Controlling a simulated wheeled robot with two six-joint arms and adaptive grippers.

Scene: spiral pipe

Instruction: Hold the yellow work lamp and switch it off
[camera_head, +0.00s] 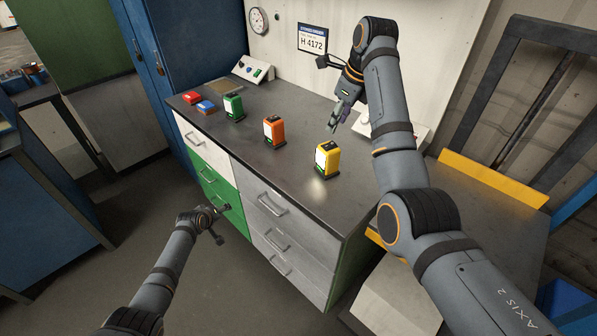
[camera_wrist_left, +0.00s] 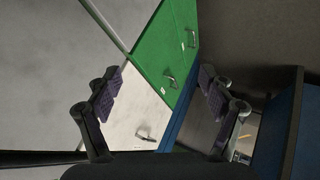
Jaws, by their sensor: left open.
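The yellow work lamp (camera_head: 332,161) stands upright near the front edge of the dark worktop, right of the other lamps. Its pale front panel looks bright, and a glow lies on the worktop before it. My right gripper (camera_head: 338,118) hangs above the worktop, behind and above the yellow lamp and apart from it. Its fingers point down; their gap is too small to judge. My left gripper (camera_head: 226,223) is open and empty, low in front of the drawers. Its spread fingers also show in the left wrist view (camera_wrist_left: 160,100), with drawer fronts beyond.
An orange lamp (camera_head: 274,133) and a green lamp (camera_head: 233,107) stand in line to the left. A control box (camera_head: 253,70) sits by the wall. Drawers (camera_head: 270,205) front the worktop.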

